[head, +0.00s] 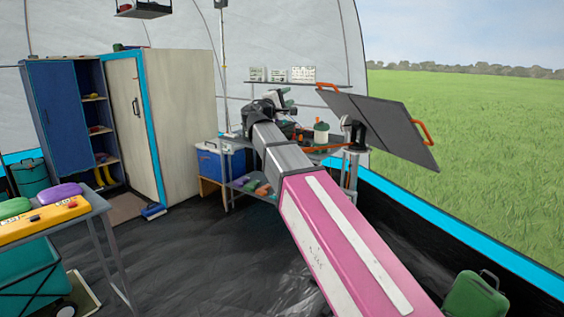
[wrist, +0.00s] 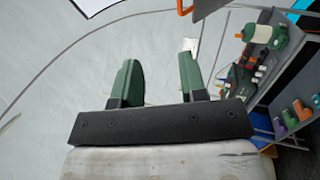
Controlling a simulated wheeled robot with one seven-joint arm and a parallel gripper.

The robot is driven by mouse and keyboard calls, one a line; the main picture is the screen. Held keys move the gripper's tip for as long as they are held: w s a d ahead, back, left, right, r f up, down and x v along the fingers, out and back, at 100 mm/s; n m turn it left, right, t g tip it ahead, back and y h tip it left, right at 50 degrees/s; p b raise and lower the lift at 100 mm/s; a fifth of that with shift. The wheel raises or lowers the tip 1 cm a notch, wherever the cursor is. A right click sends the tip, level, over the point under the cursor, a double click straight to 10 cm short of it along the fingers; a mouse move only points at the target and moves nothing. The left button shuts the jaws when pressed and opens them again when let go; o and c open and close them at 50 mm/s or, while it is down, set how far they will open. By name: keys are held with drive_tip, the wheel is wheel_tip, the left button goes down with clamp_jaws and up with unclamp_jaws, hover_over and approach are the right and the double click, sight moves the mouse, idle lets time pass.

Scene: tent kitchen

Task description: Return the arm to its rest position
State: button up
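My arm (head: 335,240), pink with a white stripe and then grey toward its end, reaches out from the lower right of the head view toward the shelf unit at the back. My gripper (wrist: 160,72) shows in the wrist view with its two green fingers apart and nothing between them. Pale tent wall lies beyond the fingers. In the head view the gripper is small and overlaps the clutter at the back, so its fingers are hard to make out there.
A metal shelf unit (head: 238,184) with bottles and tools stands behind my arm's end. A dark tilted panel (head: 385,125) with orange handles is right of it. A cabinet (head: 62,115) and a table (head: 60,225) are at left. Dark floor (head: 190,265) between is clear.

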drive_tip(key=s+d+f+m+g+y, duration=0.1)
drive_tip(key=s+d+f+g+y, duration=0.3)
drive_tip(key=f, duration=0.8)
drive_tip(key=w+d+f+m+g, duration=0.15)
drive_tip(key=d+f, duration=0.35)
drive_tip(key=f, duration=0.6)
drive_tip(key=s+d+f+m+g+y, duration=0.25)
drive_tip(key=d+f, duration=0.25)
drive_tip(key=f, duration=0.7)
drive_tip(key=s+d+f+m+g+y, duration=0.1)
drive_tip(key=s+f+m+g+y, duration=0.2)
drive_tip(key=s+f, duration=0.6)
drive_tip(key=s+d+f+m+g+y, duration=0.2)
drive_tip(key=s+f+g+y, duration=0.3)
drive_tip(key=s+f, duration=0.5)
wheel_tip(320, 180, down, 7)
drive_tip(key=shift+s+r+m, duration=0.1)
drive_tip(key=shift+s+m, duration=0.2)
drive_tip(key=shift+m, duration=0.1)
drive_tip(key=shift+w, duration=0.1)
